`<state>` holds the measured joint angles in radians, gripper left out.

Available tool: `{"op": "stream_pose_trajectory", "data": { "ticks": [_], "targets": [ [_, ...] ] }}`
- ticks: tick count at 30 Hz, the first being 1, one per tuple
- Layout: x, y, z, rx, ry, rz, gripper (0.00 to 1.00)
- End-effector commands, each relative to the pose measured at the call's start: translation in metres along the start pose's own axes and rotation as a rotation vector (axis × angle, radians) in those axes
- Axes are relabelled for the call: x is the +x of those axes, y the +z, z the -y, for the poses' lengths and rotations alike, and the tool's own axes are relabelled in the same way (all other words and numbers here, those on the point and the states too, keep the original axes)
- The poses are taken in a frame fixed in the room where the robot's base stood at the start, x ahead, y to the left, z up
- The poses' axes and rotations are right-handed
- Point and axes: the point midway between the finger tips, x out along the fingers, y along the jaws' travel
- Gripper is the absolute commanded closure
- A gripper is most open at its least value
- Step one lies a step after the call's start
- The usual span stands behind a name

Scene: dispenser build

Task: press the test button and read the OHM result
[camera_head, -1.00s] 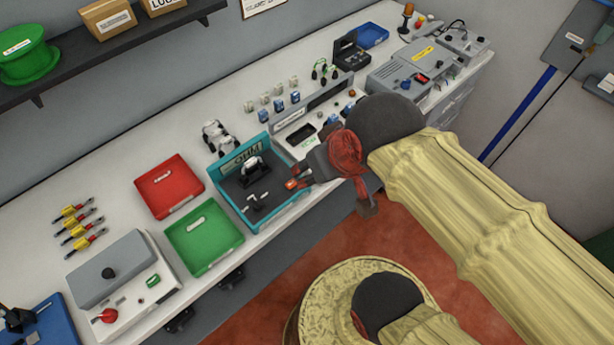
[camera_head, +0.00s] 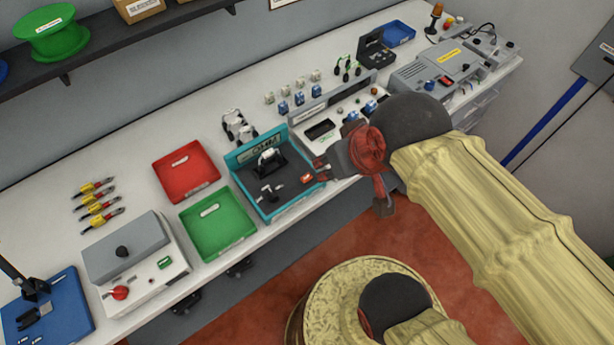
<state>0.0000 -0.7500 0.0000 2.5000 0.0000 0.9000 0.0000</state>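The teal ohm tester (camera_head: 243,160) with "OHM" lettering on its back panel stands on the bench, left of my gripper. Its dark top carries a black fixture with a white part (camera_head: 268,156) and small pale and dark pieces. An orange-red spot, perhaps the test button (camera_head: 306,178), lies at its right side, close to my fingertips. My gripper (camera_head: 319,169) hovers at the tester's right edge. I cannot tell whether it touches the button or whether its fingers are closed. No OHM reading is legible.
A red tray (camera_head: 163,166) and a green tray (camera_head: 188,229) lie left of the tester.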

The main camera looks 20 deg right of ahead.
Motion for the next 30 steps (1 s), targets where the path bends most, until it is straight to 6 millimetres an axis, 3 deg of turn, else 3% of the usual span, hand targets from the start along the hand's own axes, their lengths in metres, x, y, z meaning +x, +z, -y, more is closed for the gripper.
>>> {"op": "stream_pose_trajectory", "data": {
  "ticks": [17, 30],
  "targets": [
    [0.0000, 0.0000, 0.0000, 0.000, 0.000, 0.000, 1.00],
    [0.0000, 0.0000, 0.0000, 0.000, 0.000, 0.000, 1.00]
  ]
}}
